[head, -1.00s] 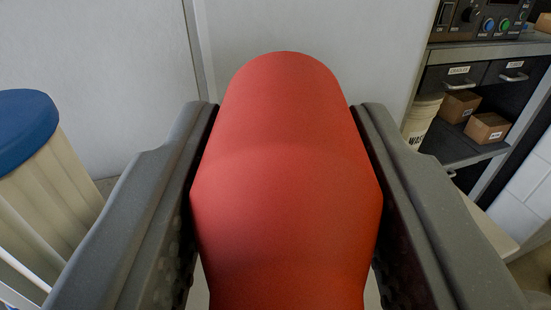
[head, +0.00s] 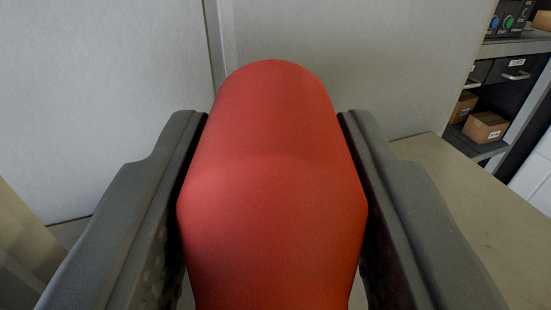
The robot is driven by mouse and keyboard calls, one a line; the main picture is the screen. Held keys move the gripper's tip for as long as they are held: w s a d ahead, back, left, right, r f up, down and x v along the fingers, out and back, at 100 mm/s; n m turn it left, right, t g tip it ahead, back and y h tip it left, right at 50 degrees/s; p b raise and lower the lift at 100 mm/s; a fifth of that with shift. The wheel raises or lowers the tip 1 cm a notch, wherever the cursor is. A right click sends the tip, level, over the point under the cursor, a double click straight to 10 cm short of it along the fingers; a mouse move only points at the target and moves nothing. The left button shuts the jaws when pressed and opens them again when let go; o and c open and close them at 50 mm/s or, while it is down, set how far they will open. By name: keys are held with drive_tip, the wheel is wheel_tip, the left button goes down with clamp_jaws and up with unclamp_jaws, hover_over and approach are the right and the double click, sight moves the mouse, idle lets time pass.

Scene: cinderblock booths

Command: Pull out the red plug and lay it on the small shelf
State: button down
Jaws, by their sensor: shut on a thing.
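The red plug (head: 272,185) fills the middle of the head view, a smooth rounded red body close to the camera. My gripper (head: 273,125) is shut on it, with one grey finger along each side. The far end of the plug points away from me toward a pale wall panel. A flat beige surface (head: 475,205) shows at the right beyond the right finger; I cannot tell whether it is the small shelf. The plug hides what lies directly below and behind it.
A pale wall with a vertical seam (head: 218,50) stands ahead. At the upper right is a dark rack (head: 500,95) with a drawer, cardboard boxes (head: 485,127) and a panel with coloured buttons (head: 508,20). A beige object (head: 25,235) shows at the left edge.

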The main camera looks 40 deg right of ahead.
wheel_tip(320, 180, down, 2)
drive_tip(key=shift+f+b, duration=0.2)
drive_tip(key=shift+b, duration=0.7)
drive_tip(key=shift+f, duration=1.2)
drive_tip(key=shift+f, duration=0.1)
drive_tip(key=c, duration=0.9)
unclamp_jaws()
drive_tip(key=shift+o, duration=0.2)
drive_tip(key=shift+s+f, duration=0.1)
